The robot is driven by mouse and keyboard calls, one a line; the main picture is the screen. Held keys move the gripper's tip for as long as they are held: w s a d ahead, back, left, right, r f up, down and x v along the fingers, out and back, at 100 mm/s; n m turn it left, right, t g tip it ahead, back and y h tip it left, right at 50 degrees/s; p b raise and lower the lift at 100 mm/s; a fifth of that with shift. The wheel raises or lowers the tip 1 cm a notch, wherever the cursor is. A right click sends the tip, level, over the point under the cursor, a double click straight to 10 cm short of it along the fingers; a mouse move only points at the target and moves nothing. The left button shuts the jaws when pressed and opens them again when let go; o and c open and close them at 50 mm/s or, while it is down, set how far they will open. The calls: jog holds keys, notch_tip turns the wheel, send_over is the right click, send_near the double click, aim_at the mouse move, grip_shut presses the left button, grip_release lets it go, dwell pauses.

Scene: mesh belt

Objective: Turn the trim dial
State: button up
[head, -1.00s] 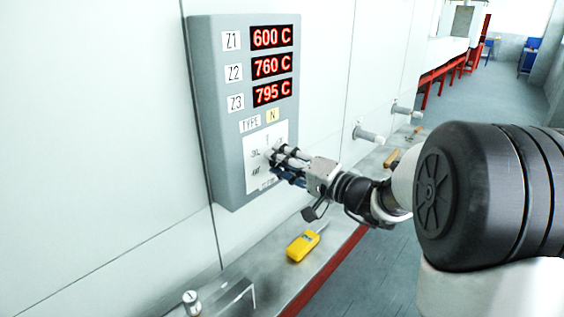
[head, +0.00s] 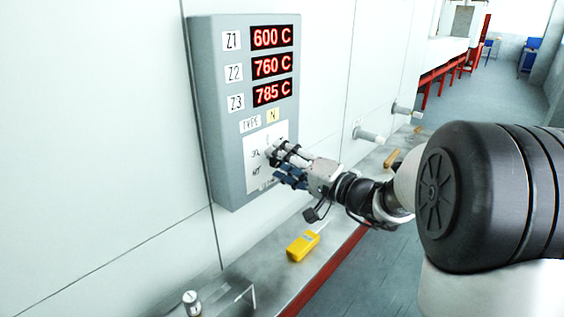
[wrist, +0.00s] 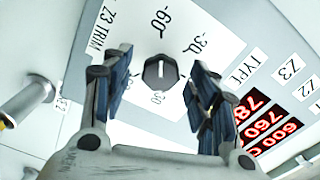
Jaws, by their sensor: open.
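The trim dial (wrist: 160,73) is a small dark knob on a white plate marked "Z3 TRIM", with -60 and -30 beside it in the wrist view. A pale line shows on the knob. My gripper (wrist: 161,64) is open, one finger on each side of the knob, with visible gaps; I cannot tell how far the tips are from the plate. In the head view my gripper (head: 274,166) is at the lower part of the grey control box (head: 202,110) and hides the dial. The Z3 display (head: 272,93) reads 785 C.
The Z1 display (head: 271,37) reads 600 C and the Z2 display (head: 271,65) reads 760 C. A yellow handheld device (head: 302,246) lies on the ledge below. Pipe stubs (head: 368,136) stick out of the wall to the right of the box.

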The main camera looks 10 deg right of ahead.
jog(key=v, duration=1.1)
jog(key=shift+s+d, duration=0.2)
jog(key=shift+s, duration=0.05)
